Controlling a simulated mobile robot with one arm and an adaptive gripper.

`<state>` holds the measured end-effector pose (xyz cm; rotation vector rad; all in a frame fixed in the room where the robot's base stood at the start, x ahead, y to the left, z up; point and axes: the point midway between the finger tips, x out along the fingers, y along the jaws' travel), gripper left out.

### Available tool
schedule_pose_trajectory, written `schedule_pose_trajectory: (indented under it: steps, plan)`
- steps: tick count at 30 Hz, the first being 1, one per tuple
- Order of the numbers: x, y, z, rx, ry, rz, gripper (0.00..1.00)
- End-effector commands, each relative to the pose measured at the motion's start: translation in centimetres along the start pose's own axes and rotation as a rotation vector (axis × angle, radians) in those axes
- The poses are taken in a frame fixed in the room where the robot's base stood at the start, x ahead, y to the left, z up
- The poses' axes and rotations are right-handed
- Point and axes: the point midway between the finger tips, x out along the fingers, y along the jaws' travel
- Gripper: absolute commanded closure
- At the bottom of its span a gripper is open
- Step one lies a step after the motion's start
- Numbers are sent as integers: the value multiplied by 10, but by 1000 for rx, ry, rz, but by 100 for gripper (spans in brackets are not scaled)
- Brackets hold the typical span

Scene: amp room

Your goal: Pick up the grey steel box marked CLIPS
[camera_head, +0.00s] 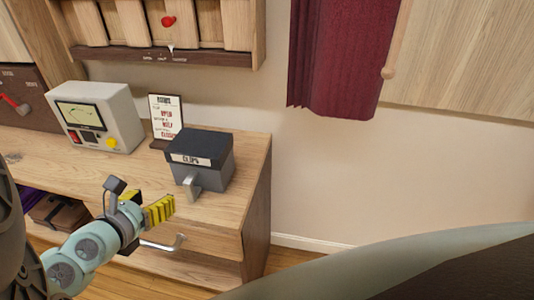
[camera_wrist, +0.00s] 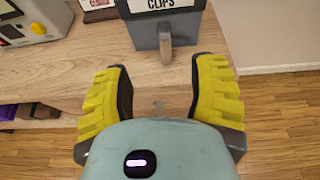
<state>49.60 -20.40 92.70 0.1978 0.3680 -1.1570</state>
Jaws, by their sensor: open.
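The grey steel box (camera_head: 203,163) has a dark lid and a white label reading CLIPS. It stands upright on the wooden cabinet top (camera_head: 120,188), near its right end, with a light grey handle (camera_head: 192,185) jutting from its front. In the wrist view the box (camera_wrist: 186,33) is at the top centre, partly cut off by the frame edge. My gripper (camera_head: 142,203) is open and empty, in front of the box and apart from it. In the wrist view its yellow-padded fingers (camera_wrist: 162,100) are spread wide, with the handle beyond and between them.
A pale meter device (camera_head: 97,115) with a screen and yellow knob stands left of the box. A small sign (camera_head: 166,117) stands behind it. A drawer handle (camera_head: 165,244) juts from the cabinet front. A wooden shelf (camera_head: 165,53) hangs above; a red curtain (camera_head: 335,55) hangs right.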

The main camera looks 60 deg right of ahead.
Motion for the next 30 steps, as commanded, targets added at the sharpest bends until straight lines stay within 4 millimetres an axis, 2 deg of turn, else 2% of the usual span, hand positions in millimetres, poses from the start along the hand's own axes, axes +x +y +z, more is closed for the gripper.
schedule_pose_trajectory:
  steps: [1,8,30]
  plan:
    - [4,-2,-6,27,1,-3,43]
    - [10,-2,-4,43,6,-2,43]
    - [58,-3,-3,40,3,-3,43]
